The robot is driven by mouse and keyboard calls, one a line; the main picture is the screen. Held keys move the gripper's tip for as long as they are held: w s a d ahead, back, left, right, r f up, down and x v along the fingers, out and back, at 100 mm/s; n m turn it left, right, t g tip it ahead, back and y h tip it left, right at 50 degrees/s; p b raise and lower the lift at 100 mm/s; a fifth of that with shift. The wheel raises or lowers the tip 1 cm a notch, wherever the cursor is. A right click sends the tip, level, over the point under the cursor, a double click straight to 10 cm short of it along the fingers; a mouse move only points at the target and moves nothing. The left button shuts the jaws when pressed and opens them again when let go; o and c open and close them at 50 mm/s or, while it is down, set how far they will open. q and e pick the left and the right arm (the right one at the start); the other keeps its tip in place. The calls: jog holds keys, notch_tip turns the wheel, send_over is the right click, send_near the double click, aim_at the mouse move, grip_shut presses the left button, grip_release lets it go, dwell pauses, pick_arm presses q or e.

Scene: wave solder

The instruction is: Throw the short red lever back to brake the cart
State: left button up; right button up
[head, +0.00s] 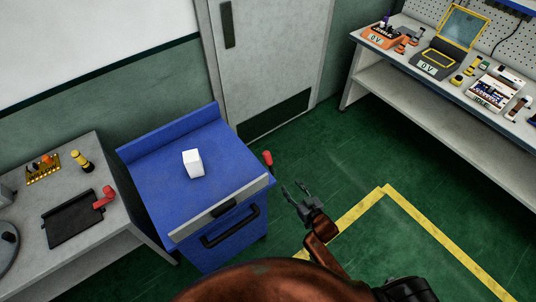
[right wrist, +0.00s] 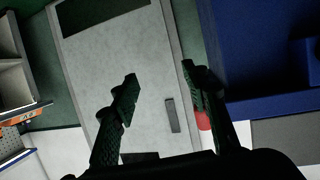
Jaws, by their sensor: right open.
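The blue cart (head: 150,180) stands in the middle left with its drawer front and black handle facing my side. The short red lever (head: 267,158) sticks up at the cart's right side, near its back right edge. My right gripper (head: 292,186) is open and empty, apart from the lever, to its right and nearer to me. In the right wrist view, the gripper (right wrist: 159,75) shows its two fingers spread, with the red lever (right wrist: 203,121) partly hidden behind the right-hand finger. My left gripper is not in view.
A white block (head: 193,163) sits on the cart top. A grey table (head: 95,150) with a black tray stands left of the cart. A grey door (head: 265,65) is behind. A workbench (head: 420,85) stands at the right. The green floor between is clear.

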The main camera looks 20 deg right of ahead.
jog(key=t+y, duration=0.1)
jog(key=t, duration=0.1)
send_near(269, 157)
notch_tip(269, 157, down, 3)
jog(key=w+d, duration=0.2)
jog(key=d, duration=0.1)
jog(key=w+a+y, duration=0.1)
jog(key=w, duration=0.2)
jog(key=w+a+r+n, duration=0.1)
jog(key=w+a, duration=0.1)
jog(key=w+a+r+y, duration=0.1)
jog(key=w+a, duration=0.1)
jog(key=w, duration=0.1)
jog(key=shift+w+a+n+t+y, duration=0.25)
jog(key=shift+w+n+t+y, duration=0.05)
jog(key=shift+w+n+t, duration=0.1)
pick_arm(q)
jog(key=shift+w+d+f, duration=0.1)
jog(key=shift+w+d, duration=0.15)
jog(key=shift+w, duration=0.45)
pick_arm(e)
jog(key=shift+c, duration=0.3)
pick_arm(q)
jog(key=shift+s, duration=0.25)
pick_arm(e)
grip_shut()
